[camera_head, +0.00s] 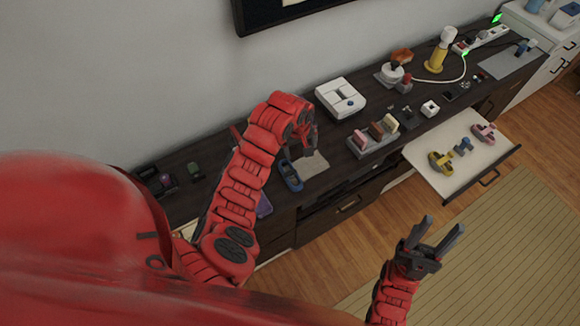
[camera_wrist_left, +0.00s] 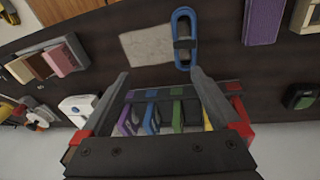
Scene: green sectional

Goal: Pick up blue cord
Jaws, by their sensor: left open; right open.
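A blue cord (camera_head: 291,175), coiled into a long loop with a dark band, lies on the dark cabinet top near its front edge. It also shows in the left wrist view (camera_wrist_left: 178,27), beyond the fingertips, beside a grey square. My left gripper (camera_head: 308,142) is above the cabinet top, behind the cord; its fingers are partly hidden in the head view. In the left wrist view my left gripper (camera_wrist_left: 160,76) is open and empty, apart from the cord. My right gripper (camera_head: 437,228) is open and empty over the floor, in front of the cabinet.
A rack (camera_wrist_left: 135,96) with purple, blue, green and yellow items lies beneath the left gripper. A white device (camera_head: 340,98) and a block holder (camera_head: 373,143) stand to the right. An open drawer (camera_head: 430,185) with small coloured items juts out at the right.

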